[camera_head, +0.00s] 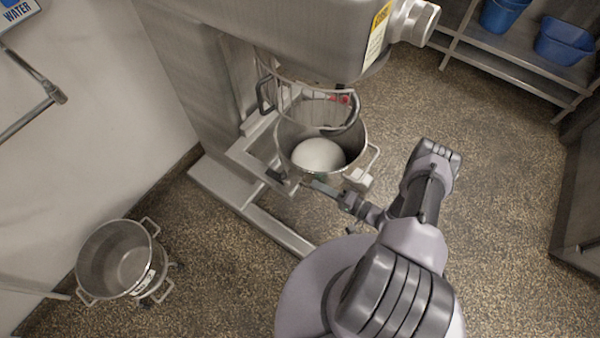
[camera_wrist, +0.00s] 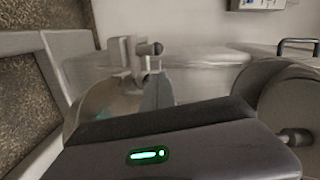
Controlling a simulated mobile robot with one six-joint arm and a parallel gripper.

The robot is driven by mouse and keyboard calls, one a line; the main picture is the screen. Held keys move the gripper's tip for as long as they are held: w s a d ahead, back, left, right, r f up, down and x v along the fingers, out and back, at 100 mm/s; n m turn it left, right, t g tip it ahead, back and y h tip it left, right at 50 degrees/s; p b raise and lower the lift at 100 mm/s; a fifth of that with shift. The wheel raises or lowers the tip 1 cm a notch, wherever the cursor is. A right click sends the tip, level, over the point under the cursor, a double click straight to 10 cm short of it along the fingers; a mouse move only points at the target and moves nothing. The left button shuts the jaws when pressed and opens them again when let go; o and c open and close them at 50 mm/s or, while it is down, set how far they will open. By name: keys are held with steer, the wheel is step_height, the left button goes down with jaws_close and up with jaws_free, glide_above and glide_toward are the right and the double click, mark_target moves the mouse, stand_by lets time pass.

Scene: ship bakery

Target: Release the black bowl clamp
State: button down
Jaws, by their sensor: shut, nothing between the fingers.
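The mixer bowl (camera_head: 362,140) hangs in the mixer's yoke with a pale rounded mass of dough (camera_head: 318,155) inside. A small black part, seemingly the bowl clamp (camera_head: 277,176), sits at the yoke's near end, lower left of the bowl. My gripper (camera_head: 310,184) is low at the bowl's near side, just right of that part, shut and empty. In the wrist view the fingers (camera_wrist: 158,92) are together, pointing at a metal bracket with a dark round knob (camera_wrist: 150,48). I cannot tell whether they touch it, nor the clamp's exact position.
The mixer's head (camera_head: 280,35) overhangs the bowl, with a wire guard between them. A second, empty steel bowl (camera_head: 120,260) stands on the floor at left. A shelf (camera_head: 500,60) with blue tubs (camera_head: 565,40) is at upper right. The floor right of my arm is open.

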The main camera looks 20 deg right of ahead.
steer(key=b+x, duration=0.2)
steer(key=x, duration=0.7)
steer(key=shift+f, duration=0.15)
steer(key=shift+w+a, duration=0.25)
steer(key=shift+w, duration=0.05)
